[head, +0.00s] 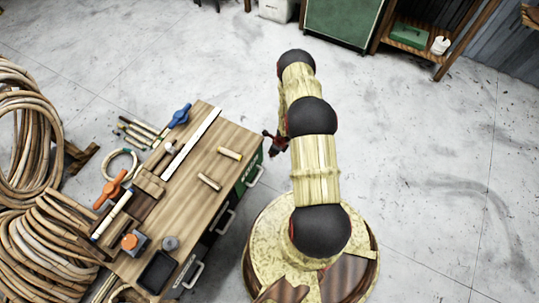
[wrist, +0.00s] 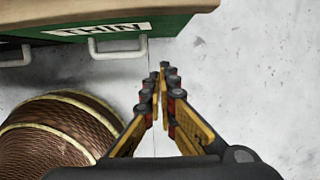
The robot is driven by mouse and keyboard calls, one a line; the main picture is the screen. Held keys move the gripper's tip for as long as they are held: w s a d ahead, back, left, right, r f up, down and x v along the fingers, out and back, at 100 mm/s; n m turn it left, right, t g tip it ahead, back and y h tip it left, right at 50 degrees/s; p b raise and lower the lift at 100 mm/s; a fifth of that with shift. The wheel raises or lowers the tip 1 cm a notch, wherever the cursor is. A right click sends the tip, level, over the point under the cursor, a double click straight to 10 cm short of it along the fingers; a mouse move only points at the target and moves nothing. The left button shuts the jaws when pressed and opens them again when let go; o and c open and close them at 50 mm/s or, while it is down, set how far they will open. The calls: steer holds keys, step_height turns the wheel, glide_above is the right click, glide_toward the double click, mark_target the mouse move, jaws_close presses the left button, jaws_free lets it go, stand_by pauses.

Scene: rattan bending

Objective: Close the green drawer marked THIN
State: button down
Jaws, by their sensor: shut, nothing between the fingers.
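The green drawer (head: 246,179) is at the far right end of the workbench's drawer side, just under the wooden top. It also shows in the wrist view (wrist: 170,25), with a white label that appears to read THIN and a pale bar handle (wrist: 118,52). How far it stands out from the bench is hard to tell. My gripper (wrist: 164,70) is shut and empty, over the floor to the right of the handle in the wrist view and apart from it. In the head view my gripper (head: 274,143) is beside the bench's far right corner, partly hidden by my arm.
The workbench top (head: 215,150) holds short rattan pieces, a white strip, clamps and a black tray (head: 157,272). More drawer handles (head: 226,221) line its side. Rattan coils (head: 40,245) lie at left. A green cabinet (head: 342,20) stands behind. Floor at right is clear.

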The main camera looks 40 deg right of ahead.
steer(key=s+p+v, duration=0.1)
steer(key=p+v, duration=0.2)
steer(key=v, duration=0.7)
steer(key=shift+d, duration=0.15)
